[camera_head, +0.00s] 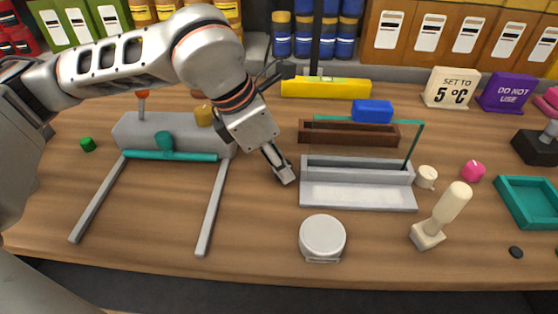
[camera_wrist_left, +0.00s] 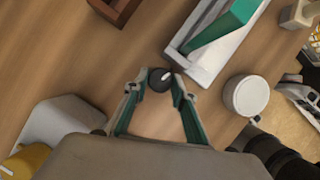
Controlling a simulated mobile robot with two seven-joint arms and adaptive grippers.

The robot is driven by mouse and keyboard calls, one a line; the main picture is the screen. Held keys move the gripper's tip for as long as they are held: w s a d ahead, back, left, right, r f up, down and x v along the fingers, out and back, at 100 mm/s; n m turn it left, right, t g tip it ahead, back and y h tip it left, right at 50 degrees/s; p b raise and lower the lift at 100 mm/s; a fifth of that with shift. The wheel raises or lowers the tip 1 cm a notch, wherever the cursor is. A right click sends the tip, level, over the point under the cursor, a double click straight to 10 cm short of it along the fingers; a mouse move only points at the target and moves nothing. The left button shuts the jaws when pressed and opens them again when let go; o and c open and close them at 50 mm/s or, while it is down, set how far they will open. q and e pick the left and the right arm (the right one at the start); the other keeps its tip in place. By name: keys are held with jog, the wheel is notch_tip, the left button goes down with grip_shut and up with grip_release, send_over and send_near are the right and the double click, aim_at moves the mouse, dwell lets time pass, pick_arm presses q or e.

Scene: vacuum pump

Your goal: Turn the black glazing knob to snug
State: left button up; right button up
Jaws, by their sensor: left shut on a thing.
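The black glazing knob (camera_wrist_left: 159,80) shows in the left wrist view as a small round black cap with a white pointer mark. It sits between the fingertips of my left gripper (camera_wrist_left: 156,82), which is shut on it. In the head view my left gripper (camera_head: 280,171) reaches down just left of the grey channel frame (camera_head: 358,195), and the knob is hidden there by the fingers. The pointer tilts up and right in the wrist view. I cannot make out a scale around the knob.
A white round container (camera_head: 322,236) stands in front of the channel frame. A brown trough (camera_head: 347,133) lies behind it, with a blue block (camera_head: 372,111) nearby. A grey fixture with a teal bar (camera_head: 170,156) stands to the left. A cream-handled tool (camera_head: 441,216) stands at right.

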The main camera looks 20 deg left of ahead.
pick_arm(q)
jog(key=m, duration=0.2)
jog(key=m+g, duration=0.1)
jog(key=m, duration=0.1)
jog(key=shift+w+a+m+g+h+p, duration=0.1)
jog(key=shift+w+m+g+h+p, duration=0.1)
jog(key=shift+m+g+h+p, duration=0.15)
jog(key=m+g, duration=0.1)
jog(key=m, duration=0.3)
jog(key=shift+p, duration=0.35)
jog(key=shift+w+m+g, duration=0.1)
jog(key=shift+m+g, duration=0.15)
jog(key=o, duration=1.1)
jog(key=shift+h, duration=0.25)
jog(key=v, duration=1.2)
